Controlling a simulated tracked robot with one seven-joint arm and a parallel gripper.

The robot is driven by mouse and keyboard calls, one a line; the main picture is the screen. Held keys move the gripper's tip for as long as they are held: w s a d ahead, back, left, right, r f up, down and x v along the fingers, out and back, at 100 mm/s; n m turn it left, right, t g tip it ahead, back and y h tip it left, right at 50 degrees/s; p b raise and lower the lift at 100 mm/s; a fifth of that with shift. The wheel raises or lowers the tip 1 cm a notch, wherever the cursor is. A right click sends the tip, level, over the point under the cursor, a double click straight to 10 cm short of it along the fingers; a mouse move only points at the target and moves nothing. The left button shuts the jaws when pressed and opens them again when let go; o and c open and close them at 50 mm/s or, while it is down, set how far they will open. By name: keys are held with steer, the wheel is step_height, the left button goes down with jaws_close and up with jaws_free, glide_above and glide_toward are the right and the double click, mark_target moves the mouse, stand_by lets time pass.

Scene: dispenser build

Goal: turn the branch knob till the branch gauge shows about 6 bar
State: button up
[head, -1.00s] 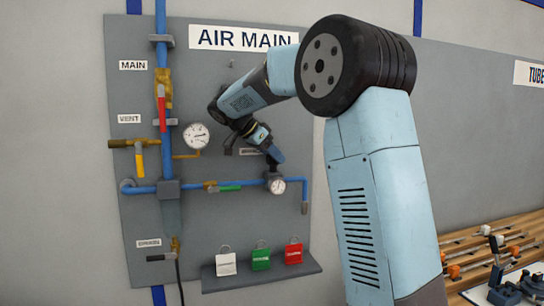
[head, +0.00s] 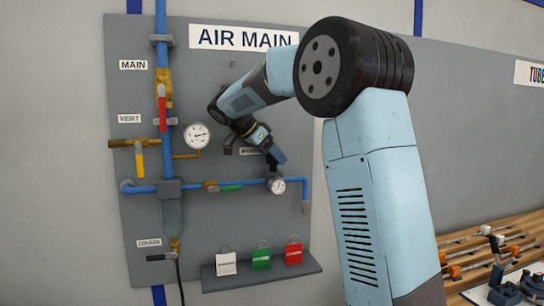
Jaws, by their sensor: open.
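The branch gauge (head: 278,186) is a small round white dial at the right end of the lower blue pipe. It is too small for me to read its needle. My gripper (head: 279,159) is just above it, pointing down and to the right, and is open. The branch knob is not clearly visible; it seems to be hidden at or behind my gripper's tip. I cannot tell whether the fingers are around the knob or touching it. My gripper also partly covers the label above the gauge.
A larger gauge (head: 196,136) hangs to the left by the vent pipe. A red-handled main valve (head: 162,113), a yellow vent handle (head: 140,163) and a green handle (head: 230,188) are on the pipes.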

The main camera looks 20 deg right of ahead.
steer(key=shift+r, duration=0.5)
step_height(320, 180, up, 3)
steer(key=shift+s+f, duration=0.15)
steer(key=shift+f, duration=0.05)
steer(key=s+r, duration=0.9)
steer(key=s, duration=0.4)
steer(key=shift+s+r, duration=0.15)
steer(key=shift+s, duration=0.2)
steer(key=s+f+n+t+y, duration=0.4)
steer(key=s+f+n+y, duration=0.4)
steer(key=s+f+n, duration=0.8)
steer(key=s+f, duration=0.7)
steer(key=f, duration=0.2)
steer(key=shift+a+y, duration=0.2)
steer(key=shift+y, duration=0.2)
